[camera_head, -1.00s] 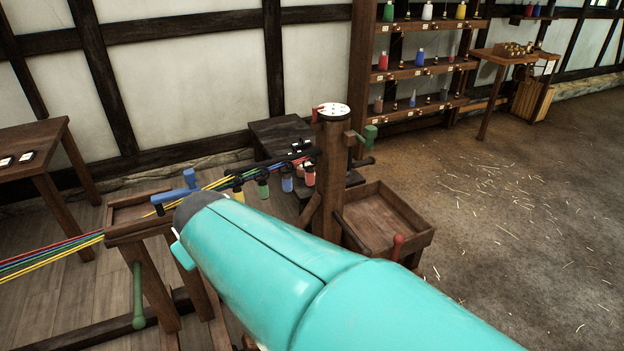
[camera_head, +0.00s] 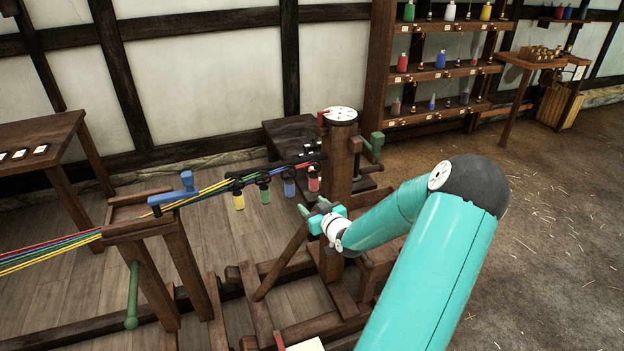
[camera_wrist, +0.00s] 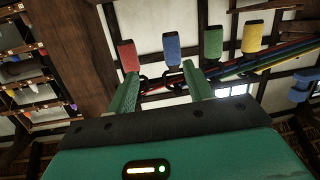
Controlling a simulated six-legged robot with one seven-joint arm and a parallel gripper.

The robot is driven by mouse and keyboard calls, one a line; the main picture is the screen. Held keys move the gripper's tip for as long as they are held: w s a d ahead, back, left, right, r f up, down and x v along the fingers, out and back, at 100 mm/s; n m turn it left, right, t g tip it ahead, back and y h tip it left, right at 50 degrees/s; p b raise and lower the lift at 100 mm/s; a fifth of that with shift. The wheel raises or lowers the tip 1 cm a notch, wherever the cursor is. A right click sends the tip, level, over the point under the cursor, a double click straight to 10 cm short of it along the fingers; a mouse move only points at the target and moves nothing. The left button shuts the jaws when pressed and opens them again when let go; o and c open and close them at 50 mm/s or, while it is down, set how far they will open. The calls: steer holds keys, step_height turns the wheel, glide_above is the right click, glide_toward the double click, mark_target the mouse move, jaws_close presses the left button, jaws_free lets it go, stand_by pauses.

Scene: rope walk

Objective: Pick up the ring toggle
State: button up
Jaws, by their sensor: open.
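Several coloured toggles hang from black rings along the ropes: yellow (camera_head: 238,200), green (camera_head: 265,194), blue (camera_head: 289,187) and red (camera_head: 313,183). Which one is the ring toggle I cannot tell. My gripper (camera_head: 312,208) is open and empty, just below the red and blue toggles in the head view. In the wrist view, which looks turned over, the toggles are in a row beyond my fingertips (camera_wrist: 161,72): red (camera_wrist: 127,55), blue (camera_wrist: 173,49), green (camera_wrist: 213,41) and yellow (camera_wrist: 255,36). The blue one shows between the fingers, apart from them.
A wooden post (camera_head: 338,160) with a white disc top stands close by my gripper. A trestle (camera_head: 140,228) with a blue handle (camera_head: 172,193) bears the ropes at left. A shelf (camera_head: 440,72) of bottles is at the back. The floor at right is clear.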

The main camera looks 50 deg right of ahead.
mark_target(316, 183)
steer(key=s+d+m+t+h, duration=0.1)
steer(key=s+d+m+h, duration=0.1)
steer(key=s+d, duration=0.2)
steer(key=x, duration=1.3)
steer(key=shift+w+d+r, duration=0.2)
steer(key=shift+w+r, duration=0.05)
steer(key=shift+w, duration=0.1)
steer(key=c, duration=1.1)
